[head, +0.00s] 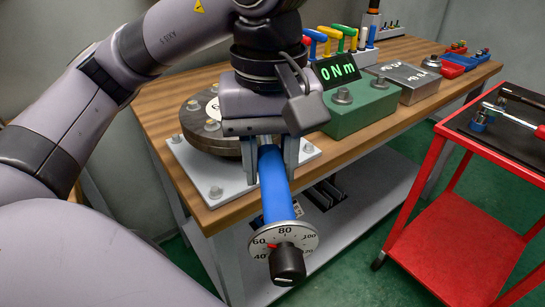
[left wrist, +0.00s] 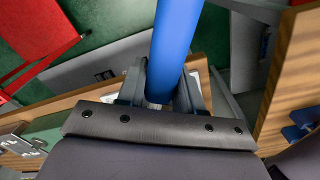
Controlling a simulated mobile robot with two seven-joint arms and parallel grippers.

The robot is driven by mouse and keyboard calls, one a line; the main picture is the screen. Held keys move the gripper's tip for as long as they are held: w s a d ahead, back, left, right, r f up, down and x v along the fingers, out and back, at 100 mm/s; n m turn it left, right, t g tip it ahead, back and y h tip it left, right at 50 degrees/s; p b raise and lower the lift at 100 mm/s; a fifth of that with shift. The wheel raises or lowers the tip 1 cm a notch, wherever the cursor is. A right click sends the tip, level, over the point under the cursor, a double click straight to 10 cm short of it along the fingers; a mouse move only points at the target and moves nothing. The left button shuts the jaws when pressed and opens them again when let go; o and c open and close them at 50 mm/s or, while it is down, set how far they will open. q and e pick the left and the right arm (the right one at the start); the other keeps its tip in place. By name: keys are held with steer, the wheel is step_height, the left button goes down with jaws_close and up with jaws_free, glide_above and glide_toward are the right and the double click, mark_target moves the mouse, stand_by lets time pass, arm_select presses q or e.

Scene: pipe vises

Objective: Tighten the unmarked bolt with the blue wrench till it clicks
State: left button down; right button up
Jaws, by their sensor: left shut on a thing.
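My left gripper (head: 270,155) is shut on the blue wrench (head: 274,188), around its handle. The handle points toward me and ends in a round dial with numbers and a black knob, out past the bench's front edge. In the left wrist view the blue handle (left wrist: 176,38) passes between the fingers (left wrist: 163,90). The wrench's far end is hidden by my gripper and arm. A dark round flange (head: 196,128) with several bolts (head: 212,125) sits on a white plate (head: 200,178). My arm covers part of it, and I cannot tell which bolt is unmarked. My right gripper is not in view.
A green box (head: 362,106) with a display (head: 336,70) reading 0 Nm stands right of the flange. Behind it is a rack of coloured-handled tools (head: 340,40). A grey box (head: 405,80) and red and blue bins (head: 455,65) follow. A red cart (head: 446,225) stands at right.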

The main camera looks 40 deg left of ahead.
arm_select(q)
steer(key=shift+s+a+m, duration=0.2)
steer(key=shift+m, duration=0.1)
stand_by(0.4)
steer(key=shift+w+d+n, duration=0.8)
steer(key=shift+n, duration=0.1)
steer(key=shift+r, duration=0.15)
step_height(320, 180, up, 5)
steer(key=p, duration=0.4)
stand_by(0.4)
